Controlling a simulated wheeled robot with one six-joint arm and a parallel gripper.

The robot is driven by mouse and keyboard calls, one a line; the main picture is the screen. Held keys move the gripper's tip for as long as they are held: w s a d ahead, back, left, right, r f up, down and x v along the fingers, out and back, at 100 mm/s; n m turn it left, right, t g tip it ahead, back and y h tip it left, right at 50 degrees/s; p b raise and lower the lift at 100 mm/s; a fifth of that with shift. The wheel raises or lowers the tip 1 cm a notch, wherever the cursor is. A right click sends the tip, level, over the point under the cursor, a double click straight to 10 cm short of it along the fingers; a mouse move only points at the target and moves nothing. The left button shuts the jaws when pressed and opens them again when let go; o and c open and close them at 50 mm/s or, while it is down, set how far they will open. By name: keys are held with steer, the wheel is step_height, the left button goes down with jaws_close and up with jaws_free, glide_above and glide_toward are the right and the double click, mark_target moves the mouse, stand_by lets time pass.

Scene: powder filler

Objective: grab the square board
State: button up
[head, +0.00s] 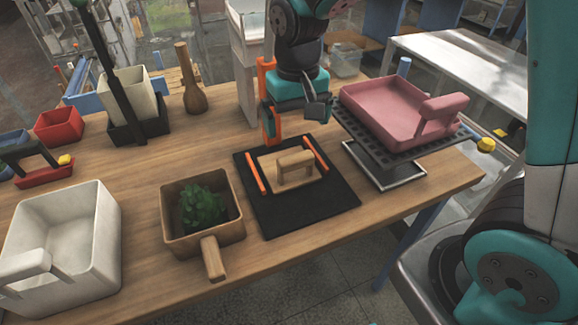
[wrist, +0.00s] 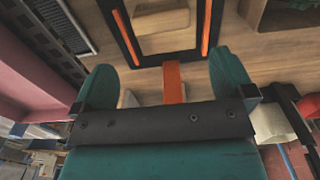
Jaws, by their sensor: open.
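The square board (head: 268,172) is a light wooden plate with a raised block handle on top. It lies on a black mat (head: 258,214) between two orange bars. In the wrist view the board (wrist: 160,18) shows at the top edge, partly cut off by the frame. My gripper (head: 292,108) is open and empty, behind and above the board in the head view. In the wrist view its two teal fingers (wrist: 168,78) stand wide apart, with the board beyond their tips and not touched.
An orange upright (head: 267,80) stands close to my gripper. A pink tray (head: 385,120) sits on a dark perforated stand to the right. A wooden box (head: 176,238) with green contents stands left of the mat. A white bin (head: 92,250) is farther left.

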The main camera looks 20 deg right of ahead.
mark_target(294, 154)
step_height(294, 154, down, 7)
steer(key=shift+r+p, duration=0.15)
steer(key=shift+p, duration=0.2)
steer(key=shift+w+a+f+p, duration=0.15)
steer(key=shift+f+p, duration=0.55)
steer(key=shift+f, duration=1.95)
steer(key=c, duration=0.8)
